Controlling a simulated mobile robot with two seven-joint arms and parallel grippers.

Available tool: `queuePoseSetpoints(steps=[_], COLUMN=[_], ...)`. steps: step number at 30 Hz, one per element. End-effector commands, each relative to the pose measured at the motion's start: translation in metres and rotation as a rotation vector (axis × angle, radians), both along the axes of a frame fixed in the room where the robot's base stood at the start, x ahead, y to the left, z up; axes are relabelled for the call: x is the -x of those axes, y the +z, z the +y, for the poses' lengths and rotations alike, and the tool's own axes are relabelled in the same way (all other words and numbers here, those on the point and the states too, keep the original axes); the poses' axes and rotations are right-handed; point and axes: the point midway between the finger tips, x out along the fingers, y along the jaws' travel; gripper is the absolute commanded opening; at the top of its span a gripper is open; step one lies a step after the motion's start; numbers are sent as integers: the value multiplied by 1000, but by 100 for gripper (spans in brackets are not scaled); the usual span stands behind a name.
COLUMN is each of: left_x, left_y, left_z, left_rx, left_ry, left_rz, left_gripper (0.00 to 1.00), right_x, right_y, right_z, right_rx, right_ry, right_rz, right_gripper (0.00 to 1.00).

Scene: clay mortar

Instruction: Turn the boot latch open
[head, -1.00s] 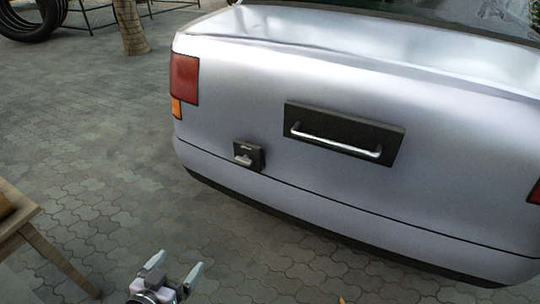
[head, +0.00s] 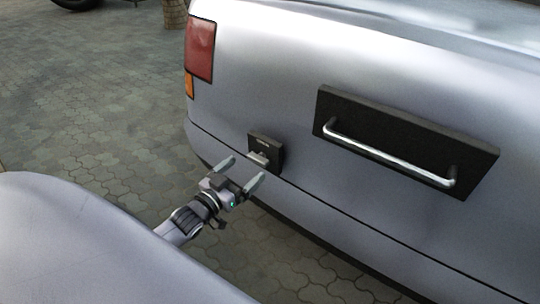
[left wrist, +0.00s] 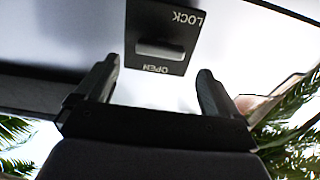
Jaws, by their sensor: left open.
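The boot latch (head: 258,158) is a small silver tab on a black plate (head: 266,143), low on the back of the silver car, left of the large handle. In the left wrist view the latch tab (left wrist: 160,50) lies crosswise on the plate between the words LOCK and OPEN, which appear upside down. My left gripper (head: 241,172) is open and empty, just in front of the latch, with its two fingers pointing at it. In the left wrist view its fingers (left wrist: 158,88) stand apart on either side below the plate, not visibly touching the latch. My right gripper is not in view.
A long silver bar handle (head: 388,155) on a black panel (head: 480,163) sticks out to the right of the latch. The bumper (head: 330,222) runs below. A red tail light (head: 200,48) is at upper left. Paved ground (head: 85,120) lies open to the left.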

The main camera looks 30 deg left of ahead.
Motion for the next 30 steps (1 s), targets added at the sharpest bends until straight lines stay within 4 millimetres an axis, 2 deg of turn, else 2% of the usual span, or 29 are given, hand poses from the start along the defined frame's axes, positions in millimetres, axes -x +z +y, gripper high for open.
queuePoseSetpoints(steps=[8,16,21,29,30], left_x=[-31,-61,-68,-69,-69], left_y=[-1,-1,0,0,0], left_z=[-3,-5,-6,-6,-6], left_rx=[1,0,0,0,0], left_ry=[0,0,0,-1,-1], left_rz=[-2,0,1,1,1], left_gripper=[96,96,96,96,89], right_x=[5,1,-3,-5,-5], right_y=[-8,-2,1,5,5], right_z=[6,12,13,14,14], right_rx=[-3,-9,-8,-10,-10], right_ry=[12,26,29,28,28], right_rz=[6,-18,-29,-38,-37], right_gripper=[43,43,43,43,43])
